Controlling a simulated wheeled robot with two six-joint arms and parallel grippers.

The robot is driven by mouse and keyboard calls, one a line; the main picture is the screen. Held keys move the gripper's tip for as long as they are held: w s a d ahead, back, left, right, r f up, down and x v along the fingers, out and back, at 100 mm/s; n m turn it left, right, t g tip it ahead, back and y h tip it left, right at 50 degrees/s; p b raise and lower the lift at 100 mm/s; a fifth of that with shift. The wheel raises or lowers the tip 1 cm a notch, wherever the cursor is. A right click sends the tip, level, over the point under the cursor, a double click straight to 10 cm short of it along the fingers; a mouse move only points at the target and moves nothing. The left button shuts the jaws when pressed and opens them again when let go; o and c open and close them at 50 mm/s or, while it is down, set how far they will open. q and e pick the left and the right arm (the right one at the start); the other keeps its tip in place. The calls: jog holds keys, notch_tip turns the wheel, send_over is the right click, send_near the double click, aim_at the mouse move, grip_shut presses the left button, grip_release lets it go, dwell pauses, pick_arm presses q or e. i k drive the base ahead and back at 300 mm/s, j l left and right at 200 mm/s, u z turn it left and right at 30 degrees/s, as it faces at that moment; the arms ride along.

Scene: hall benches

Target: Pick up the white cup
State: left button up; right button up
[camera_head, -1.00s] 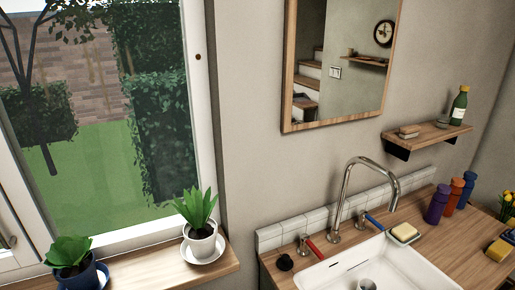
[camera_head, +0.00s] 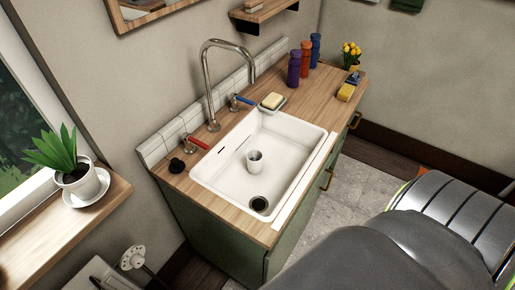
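A white cup (camera_head: 254,162) stands upright in the white sink basin (camera_head: 222,178), behind the dark drain and near the middle of the basin floor. Neither of my grippers shows in the head view. Nothing hides the cup.
A curved metal tap (camera_head: 207,85) stands behind the basin, with a red handle (camera_head: 198,143) and a blue handle (camera_head: 243,100). A soap dish (camera_head: 273,102), several bottles (camera_head: 294,70) and a sponge (camera_head: 346,92) are on the wooden counter (camera_head: 322,95). A potted plant (camera_head: 78,180) is on the sill at left.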

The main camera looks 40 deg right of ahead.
aim_at(254, 157)
jog(key=z, duration=1.15)
